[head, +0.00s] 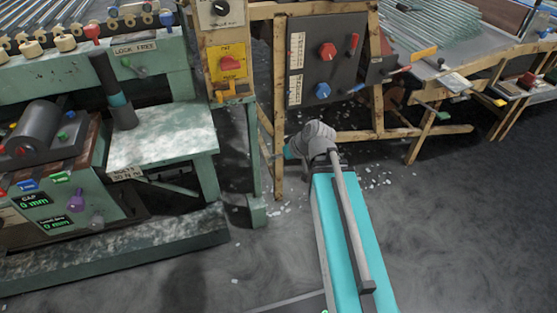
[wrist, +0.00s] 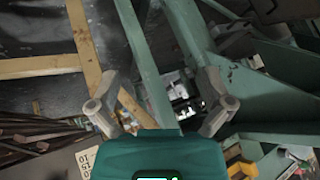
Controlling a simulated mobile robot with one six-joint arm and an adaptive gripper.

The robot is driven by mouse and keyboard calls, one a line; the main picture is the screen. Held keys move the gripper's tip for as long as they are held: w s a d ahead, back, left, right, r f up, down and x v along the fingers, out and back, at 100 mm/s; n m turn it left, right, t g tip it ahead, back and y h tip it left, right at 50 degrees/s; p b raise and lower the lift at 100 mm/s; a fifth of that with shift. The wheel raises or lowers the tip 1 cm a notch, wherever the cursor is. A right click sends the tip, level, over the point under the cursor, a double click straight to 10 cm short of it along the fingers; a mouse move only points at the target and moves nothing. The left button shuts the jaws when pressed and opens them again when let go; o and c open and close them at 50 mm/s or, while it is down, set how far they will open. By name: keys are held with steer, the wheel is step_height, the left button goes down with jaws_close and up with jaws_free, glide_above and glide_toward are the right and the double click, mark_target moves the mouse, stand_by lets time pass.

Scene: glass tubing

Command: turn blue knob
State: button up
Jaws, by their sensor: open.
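A blue knob (head: 322,90) sits on the lower part of a dark upright panel (head: 345,75), below a larger red knob (head: 327,51). The panel hangs in a wooden frame. My gripper (wrist: 160,82) is open in the wrist view, its two grey fingers wide apart with nothing between them. In the head view my arm reaches to below the panel, and the fingers are not visible there. I cannot make out the blue knob in the wrist view.
Wooden posts (head: 278,110) and a cross rail border the panel. A green machine (head: 160,138) stands at left, with another blue knob (head: 28,184) on its lower front. A bench with glass tubes (head: 440,35) is at right. The floor at right is open.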

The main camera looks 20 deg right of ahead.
steer(key=shift+s+a+f, duration=0.25)
steer(key=shift+s, duration=0.1)
steer(key=shift+g, duration=0.3)
steer(key=s+a+f+m+g+h+p, duration=0.1)
steer(key=s+a+m+g+h+p, duration=0.15)
steer(key=s+g+h, duration=0.35)
step_height(320, 180, up, 38)
steer(key=s+t+p, duration=0.1)
steer(key=p, duration=3.7)
steer(key=shift+d, duration=0.35)
steer(key=shift+f, duration=0.1)
